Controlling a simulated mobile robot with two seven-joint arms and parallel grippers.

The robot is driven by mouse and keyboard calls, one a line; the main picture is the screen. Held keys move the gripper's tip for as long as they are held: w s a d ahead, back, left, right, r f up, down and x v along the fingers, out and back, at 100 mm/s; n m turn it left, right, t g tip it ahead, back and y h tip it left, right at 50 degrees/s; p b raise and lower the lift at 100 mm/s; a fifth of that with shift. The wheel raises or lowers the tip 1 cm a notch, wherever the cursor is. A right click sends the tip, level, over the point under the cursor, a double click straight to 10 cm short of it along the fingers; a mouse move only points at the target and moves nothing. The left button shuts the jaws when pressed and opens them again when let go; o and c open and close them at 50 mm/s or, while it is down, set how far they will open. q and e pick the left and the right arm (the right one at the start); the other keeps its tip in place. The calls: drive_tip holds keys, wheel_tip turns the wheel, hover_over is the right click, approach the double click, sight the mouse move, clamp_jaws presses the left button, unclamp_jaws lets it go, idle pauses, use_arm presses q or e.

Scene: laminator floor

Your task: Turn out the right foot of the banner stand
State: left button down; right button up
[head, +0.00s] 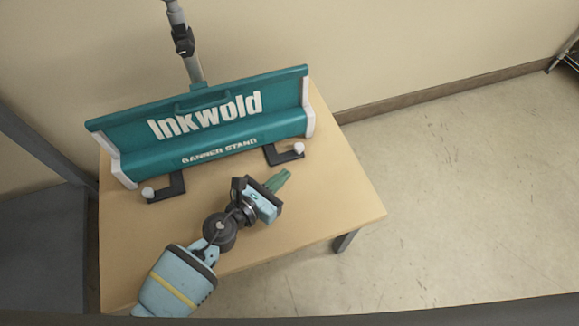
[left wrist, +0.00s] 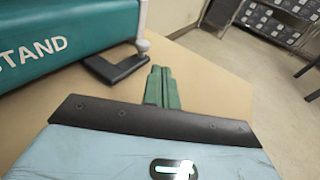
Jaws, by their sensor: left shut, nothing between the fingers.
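The teal banner stand (head: 205,120) stands on a wooden table, with a grey pole rising behind it. Its right foot (head: 283,154) is a dark bent bracket with a white knob at its end, jutting forward from the base. The left foot (head: 165,190) is a similar bracket with a white knob. My left gripper (head: 283,176) is shut and empty, its green fingers just in front of the right foot and apart from it in the head view. In the left wrist view, the closed fingers (left wrist: 161,88) point toward the right foot (left wrist: 115,66). My right gripper is not in view.
The wooden table (head: 345,205) has clear top to the right of the stand and in front of it. A wall stands close behind. Open floor (head: 440,190) lies to the right. Shelves with dark bins (left wrist: 275,20) show in the left wrist view.

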use_arm(q)
drive_tip(key=v, duration=0.6)
drive_tip(key=shift+s+d+p, duration=0.35)
drive_tip(key=shift+d+p, duration=0.05)
drive_tip(key=shift+d, duration=0.05)
drive_tip(key=shift+s+a, duration=0.1)
drive_tip(key=shift+s, duration=0.1)
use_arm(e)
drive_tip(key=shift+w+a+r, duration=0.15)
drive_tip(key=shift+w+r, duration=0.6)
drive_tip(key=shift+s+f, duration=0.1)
